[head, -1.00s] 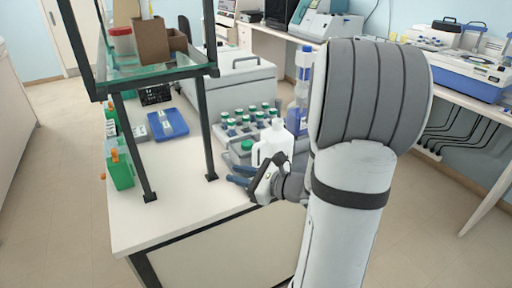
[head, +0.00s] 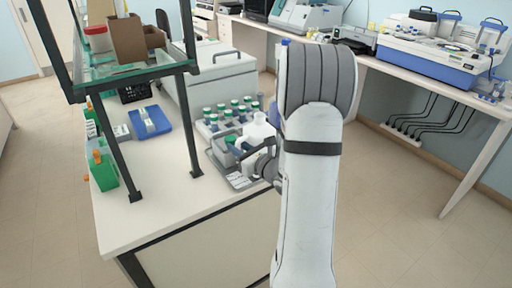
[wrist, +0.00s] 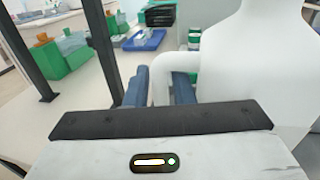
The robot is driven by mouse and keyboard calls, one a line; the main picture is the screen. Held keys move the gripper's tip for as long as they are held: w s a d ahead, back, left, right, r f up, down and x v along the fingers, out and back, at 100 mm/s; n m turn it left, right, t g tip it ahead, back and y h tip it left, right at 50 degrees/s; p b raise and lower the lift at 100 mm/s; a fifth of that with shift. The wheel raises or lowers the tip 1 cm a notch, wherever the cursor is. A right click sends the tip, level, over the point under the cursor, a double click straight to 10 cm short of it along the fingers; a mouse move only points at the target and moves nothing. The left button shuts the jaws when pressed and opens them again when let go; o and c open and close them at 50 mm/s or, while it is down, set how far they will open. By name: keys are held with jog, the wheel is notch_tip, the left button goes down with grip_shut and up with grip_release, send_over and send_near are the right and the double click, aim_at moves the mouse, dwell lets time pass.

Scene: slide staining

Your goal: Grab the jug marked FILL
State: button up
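The white jug (head: 258,131) stands upright on the bench's near right corner, beside a grey tray. In the wrist view the jug (wrist: 262,70) fills the right side, close up, with its looped handle (wrist: 168,64) on its left. I see no readable marking on it. My gripper (wrist: 161,88) has its two blue fingers apart, one on each side of the handle; I cannot make out firm contact. In the head view my gripper (head: 264,158) is at the jug's near side, and its fingers are mostly hidden.
A grey tray (head: 222,156) and a rack of green-capped bottles (head: 228,113) are close to the jug. A black-framed glass shelf (head: 130,65) stands over the bench to the left, with its post (head: 192,130) near. Green boxes (head: 103,168) and a blue tray (head: 149,122) lie farther left.

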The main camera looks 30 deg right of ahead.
jog(key=shift+c, duration=0.2)
grip_shut()
jog(key=shift+r, duration=0.1)
dwell(0.5)
